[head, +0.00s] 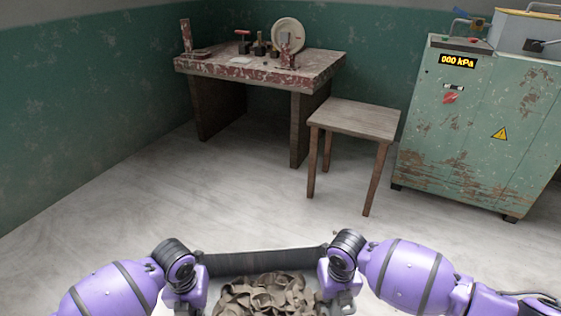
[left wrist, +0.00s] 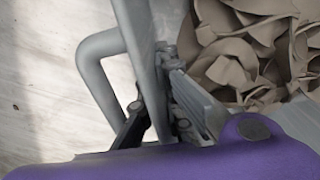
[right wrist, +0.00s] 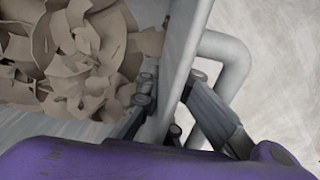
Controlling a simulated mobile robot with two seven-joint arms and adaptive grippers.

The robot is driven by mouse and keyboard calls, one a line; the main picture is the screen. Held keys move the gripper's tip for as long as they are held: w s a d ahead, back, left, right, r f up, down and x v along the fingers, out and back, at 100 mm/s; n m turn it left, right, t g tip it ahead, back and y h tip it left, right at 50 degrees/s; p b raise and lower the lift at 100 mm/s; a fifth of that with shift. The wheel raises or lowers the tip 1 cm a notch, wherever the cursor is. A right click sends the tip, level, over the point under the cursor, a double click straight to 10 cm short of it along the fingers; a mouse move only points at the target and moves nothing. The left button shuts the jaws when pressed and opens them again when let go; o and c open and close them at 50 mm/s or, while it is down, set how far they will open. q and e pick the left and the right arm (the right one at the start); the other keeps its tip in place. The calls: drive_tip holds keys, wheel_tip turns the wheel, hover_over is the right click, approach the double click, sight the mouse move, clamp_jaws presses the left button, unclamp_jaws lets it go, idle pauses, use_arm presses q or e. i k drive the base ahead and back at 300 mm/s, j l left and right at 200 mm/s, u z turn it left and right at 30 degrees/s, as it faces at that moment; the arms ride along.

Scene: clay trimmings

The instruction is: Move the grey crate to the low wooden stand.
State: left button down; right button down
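The grey crate (head: 265,262), full of curled brown clay trimmings (head: 268,294), is at the bottom middle of the head view, between my two arms. My left gripper (left wrist: 158,105) is shut on its left side, with the wall between its fingers beside a grey loop handle (left wrist: 92,62). My right gripper (right wrist: 172,112) is shut on the opposite side in the same way, beside the other handle (right wrist: 232,62). The crate's underside is hidden. The low wooden stand (head: 355,120), a bare square top on thin legs, is ahead and to the right.
A worn workbench (head: 235,72) with a round disc (head: 288,34) and small tools stands behind, left of the stand. A green cabinet (head: 470,120) with a pressure display stands right of the stand. The pale floor (head: 180,205) between the crate and the stand is clear.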

sight(359, 112)
drive_tip(key=i, duration=1.55)
drive_tip(key=i+z, duration=0.15)
drive_tip(key=i, duration=0.45)
drive_tip(key=z, duration=0.8)
